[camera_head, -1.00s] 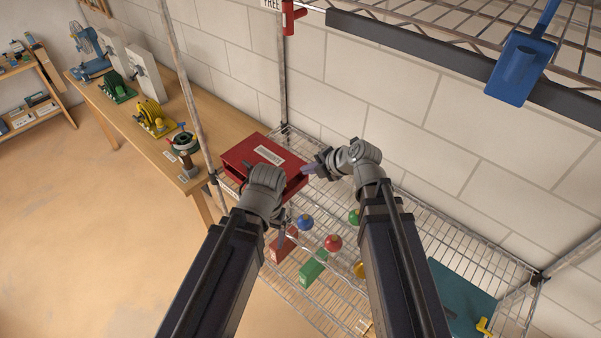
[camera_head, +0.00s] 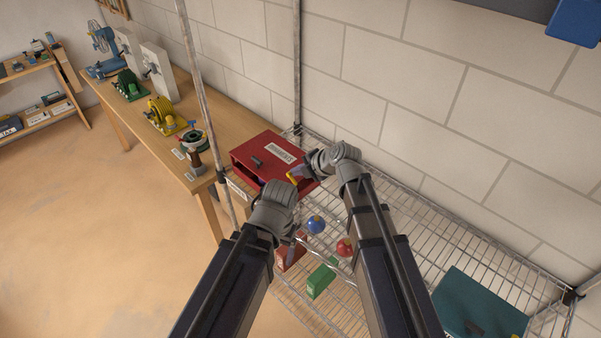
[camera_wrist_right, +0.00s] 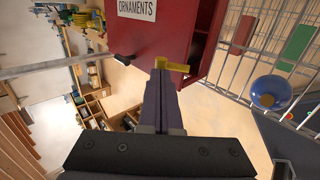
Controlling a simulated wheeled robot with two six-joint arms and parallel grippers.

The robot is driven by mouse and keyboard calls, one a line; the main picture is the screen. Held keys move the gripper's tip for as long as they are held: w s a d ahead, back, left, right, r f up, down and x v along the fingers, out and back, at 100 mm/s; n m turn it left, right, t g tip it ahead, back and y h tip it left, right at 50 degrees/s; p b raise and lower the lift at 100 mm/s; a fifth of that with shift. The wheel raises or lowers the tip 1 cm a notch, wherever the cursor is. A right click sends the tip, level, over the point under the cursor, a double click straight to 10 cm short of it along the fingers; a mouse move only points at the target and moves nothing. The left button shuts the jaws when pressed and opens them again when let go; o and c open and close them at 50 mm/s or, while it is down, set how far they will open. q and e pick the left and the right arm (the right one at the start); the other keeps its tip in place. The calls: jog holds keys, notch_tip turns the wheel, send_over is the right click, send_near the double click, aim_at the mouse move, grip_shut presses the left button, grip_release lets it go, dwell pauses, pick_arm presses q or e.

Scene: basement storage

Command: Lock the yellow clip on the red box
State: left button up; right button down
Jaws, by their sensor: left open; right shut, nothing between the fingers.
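The red box (camera_head: 262,150) with an ORNAMENTS label sits on the wire shelf, against the wall side; it fills the top of the right wrist view (camera_wrist_right: 150,38). The yellow clip (camera_head: 292,178) is at the box's front edge; it also shows in the right wrist view (camera_wrist_right: 175,67). My right gripper (camera_head: 300,172) is shut and empty, its tips right at the clip; whether they touch it I cannot tell. My left gripper (camera_head: 296,246) is open, lower and in front of the box, its fingers partly hidden by its own wrist.
A blue ornament (camera_head: 315,225), a red ornament (camera_head: 345,247), a red carton (camera_head: 290,254) and a green carton (camera_head: 321,280) lie near my arms. A teal box (camera_head: 475,300) is at the right. A shelf post (camera_head: 203,100) stands left of the red box.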

jog(key=shift+r, duration=0.1)
jog(key=shift+w+a+r+g+h+p, duration=0.2)
jog(key=shift+w+a+g+h+p, duration=0.25)
jog(key=shift+p, duration=0.65)
jog(key=shift+w+a+g+h+p, duration=0.35)
jog(key=shift+g+h+p, duration=0.1)
jog(key=shift+p, duration=0.35)
jog(key=shift+w+a+f+g+h+p, duration=0.2)
jog(key=shift+w+g+h+p, duration=0.1)
jog(key=shift+g+h+p, duration=0.2)
jog(key=shift+w+a+f+g+h, duration=0.25)
jog(key=shift+a+f+g+h, duration=0.1)
jog(key=shift+g+h, duration=0.35)
jog(key=shift+s+d, duration=0.25)
jog(key=shift+s, duration=0.05)
jog(key=shift+s+d+f, duration=0.1)
jog(key=shift+s+d, duration=0.3)
jog(key=shift+d, duration=0.05)
